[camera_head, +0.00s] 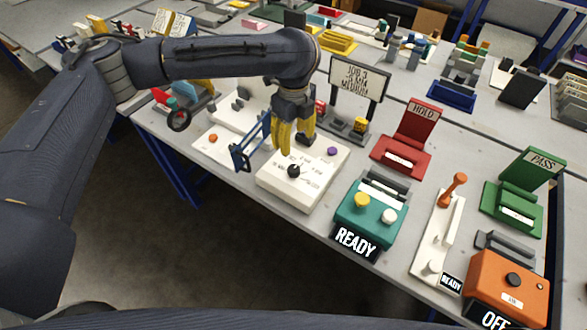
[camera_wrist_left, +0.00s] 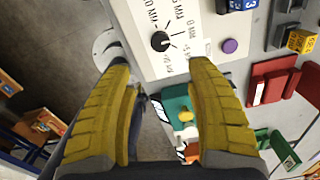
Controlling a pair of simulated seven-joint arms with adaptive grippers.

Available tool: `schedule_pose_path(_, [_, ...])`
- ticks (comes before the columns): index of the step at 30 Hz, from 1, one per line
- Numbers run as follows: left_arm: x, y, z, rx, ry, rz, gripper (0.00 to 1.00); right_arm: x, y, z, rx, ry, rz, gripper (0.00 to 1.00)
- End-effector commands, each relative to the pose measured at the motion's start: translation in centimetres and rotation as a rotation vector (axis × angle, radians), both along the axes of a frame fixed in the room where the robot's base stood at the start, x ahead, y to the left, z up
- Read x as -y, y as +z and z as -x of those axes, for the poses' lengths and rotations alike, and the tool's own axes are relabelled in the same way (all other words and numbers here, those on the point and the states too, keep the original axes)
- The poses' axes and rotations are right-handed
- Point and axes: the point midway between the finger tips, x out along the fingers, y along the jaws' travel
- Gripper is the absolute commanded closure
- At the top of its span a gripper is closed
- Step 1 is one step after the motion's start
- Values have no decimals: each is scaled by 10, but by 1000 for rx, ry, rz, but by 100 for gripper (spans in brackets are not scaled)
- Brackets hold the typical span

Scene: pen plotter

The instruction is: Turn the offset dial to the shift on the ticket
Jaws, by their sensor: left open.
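The offset dial is a black knob (camera_head: 293,171) on a white panel (camera_head: 318,176) with printed MM marks around it. The knob also shows in the left wrist view (camera_wrist_left: 160,41), beyond the fingertips, with a thin line printed beside it. Its exact setting is too small to tell. A framed ticket board (camera_head: 356,78) stands behind the panel; its lettering appears to read JOB 3, 5 MM, MEDIUM. My left gripper (camera_head: 293,145) has yellow fingers and is above and behind the knob, apart from it. It is open and empty in the left wrist view (camera_wrist_left: 160,66). My right gripper is out of view.
A purple button (camera_head: 332,151) sits on the panel's far corner. A teal READY box (camera_head: 368,214) stands to the right, with a red HOLD stand (camera_head: 404,150) behind it. A blue frame (camera_head: 243,150) is left of my gripper. An orange box (camera_head: 510,284) is at front right.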

Motion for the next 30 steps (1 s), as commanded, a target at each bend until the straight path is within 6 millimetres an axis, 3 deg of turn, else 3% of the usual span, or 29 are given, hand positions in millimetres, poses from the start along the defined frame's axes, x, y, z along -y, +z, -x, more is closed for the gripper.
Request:
schedule_pose_path(9, [0, -60, 1, -4, 2, 2, 44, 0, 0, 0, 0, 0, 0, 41])
schedule_pose_path(18, [0, -108, 1, -3, 2, 2, 44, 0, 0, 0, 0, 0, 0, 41])
schedule_pose_path(30, [0, -136, 0, -1, 2, 2, 44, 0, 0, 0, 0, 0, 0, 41])
